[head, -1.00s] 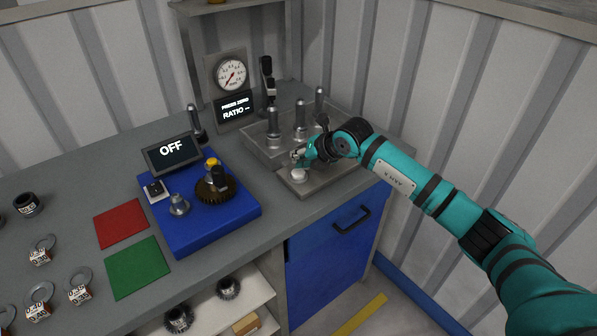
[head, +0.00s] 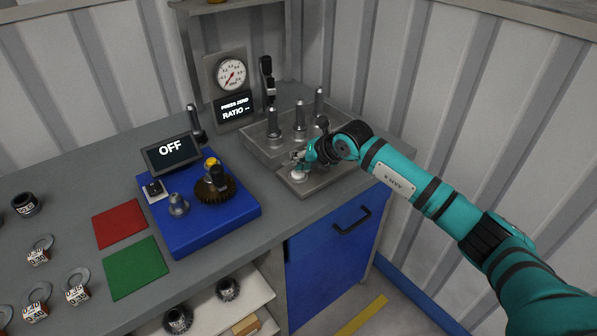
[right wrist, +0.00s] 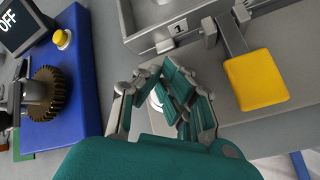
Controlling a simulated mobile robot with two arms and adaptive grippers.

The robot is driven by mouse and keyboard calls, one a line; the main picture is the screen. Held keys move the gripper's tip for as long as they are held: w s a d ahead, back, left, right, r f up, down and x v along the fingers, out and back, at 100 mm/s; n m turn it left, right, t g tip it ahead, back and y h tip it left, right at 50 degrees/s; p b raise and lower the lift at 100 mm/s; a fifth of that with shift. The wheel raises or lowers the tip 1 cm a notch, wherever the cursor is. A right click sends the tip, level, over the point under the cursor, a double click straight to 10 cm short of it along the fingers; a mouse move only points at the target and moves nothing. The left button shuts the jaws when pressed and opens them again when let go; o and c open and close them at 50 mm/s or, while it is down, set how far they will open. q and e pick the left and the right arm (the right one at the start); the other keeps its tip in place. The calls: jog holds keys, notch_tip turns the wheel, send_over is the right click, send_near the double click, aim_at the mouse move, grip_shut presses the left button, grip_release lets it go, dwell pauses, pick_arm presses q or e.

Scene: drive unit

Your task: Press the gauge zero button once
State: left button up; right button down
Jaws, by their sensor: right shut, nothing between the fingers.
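A pale round button (head: 298,175) sits on the front of a grey metal fixture at the bench's right end. I take it for the gauge zero button. My right gripper (head: 298,160) is shut and empty, just above and behind the button in the head view. I cannot tell whether it touches. In the right wrist view the shut fingers (right wrist: 168,88) partly cover the pale button (right wrist: 156,101). The dial gauge (head: 231,74) stands at the back, over a screen (head: 235,109) reading "PRESS ZERO" and "RATIO --". My left gripper is not in view.
Upright metal posts (head: 300,122) stand on the fixture behind my gripper. A yellow pad (right wrist: 256,80) lies right of the fingers. A blue unit (head: 213,230) with a gear, yellow button and "OFF" screen (head: 172,152) is to the left. Red and green mats lie further left.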

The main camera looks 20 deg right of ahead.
jog(key=shift+a+r+p, duration=0.1)
jog(key=shift+r+p, duration=0.5)
jog(key=shift+r, duration=0.3)
notch_tip(320, 180, up, 6)
jog(key=p, duration=0.3)
jog(key=shift+p, duration=0.3)
notch_tip(320, 180, up, 10)
jog(key=p, duration=0.5)
dwell(0.4)
